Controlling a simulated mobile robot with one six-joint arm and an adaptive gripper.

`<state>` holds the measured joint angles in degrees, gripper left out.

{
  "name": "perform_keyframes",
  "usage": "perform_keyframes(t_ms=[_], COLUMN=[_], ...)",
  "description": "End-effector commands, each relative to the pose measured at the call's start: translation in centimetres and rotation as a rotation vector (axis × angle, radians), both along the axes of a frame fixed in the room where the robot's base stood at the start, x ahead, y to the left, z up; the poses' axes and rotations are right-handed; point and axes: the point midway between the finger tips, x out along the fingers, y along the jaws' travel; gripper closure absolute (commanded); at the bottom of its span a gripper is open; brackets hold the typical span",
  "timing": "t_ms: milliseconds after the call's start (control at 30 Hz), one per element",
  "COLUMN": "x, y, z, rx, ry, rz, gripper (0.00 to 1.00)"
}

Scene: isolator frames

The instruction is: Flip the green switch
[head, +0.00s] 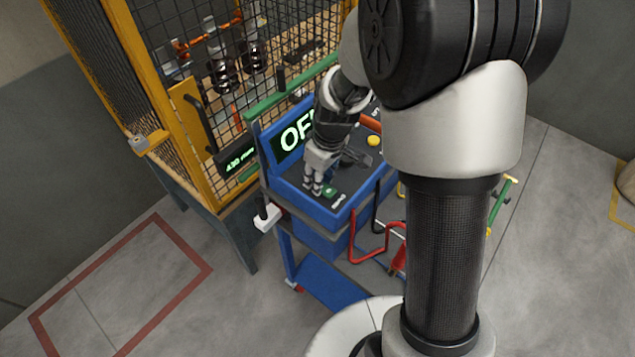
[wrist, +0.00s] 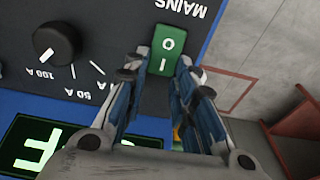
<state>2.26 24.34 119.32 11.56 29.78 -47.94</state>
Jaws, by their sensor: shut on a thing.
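The green switch (wrist: 170,46) is a rocker marked O and I, set in the dark panel beside the word MAINS in the wrist view. In the head view the green switch (head: 331,194) shows at the near corner of the blue console, partly covered by my gripper. My gripper (head: 316,188) points down at it.
The blue console (head: 304,203) carries a display (head: 293,134) whose visible letters read OF, a yellow button (head: 374,141) and a black dial (wrist: 57,42). A yellow-framed mesh cage (head: 135,75) stands behind it. Red-handled tools (head: 357,250) hang at its front.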

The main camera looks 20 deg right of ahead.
Motion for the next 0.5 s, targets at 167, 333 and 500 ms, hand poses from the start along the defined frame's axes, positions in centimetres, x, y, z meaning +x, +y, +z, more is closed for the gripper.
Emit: perform_keyframes(t_ms=[167, 333, 500], x=[-0.11, -0.21, -0.3], y=[-0.26, -0.32, -0.3], z=[-0.41, -0.1, 0.2], rx=[0.045, 0.07, 0.078], ry=[-0.07, -0.104, -0.114], rz=[-0.004, -0.002, 0.0], gripper=[0.99, 0.99, 0.99])
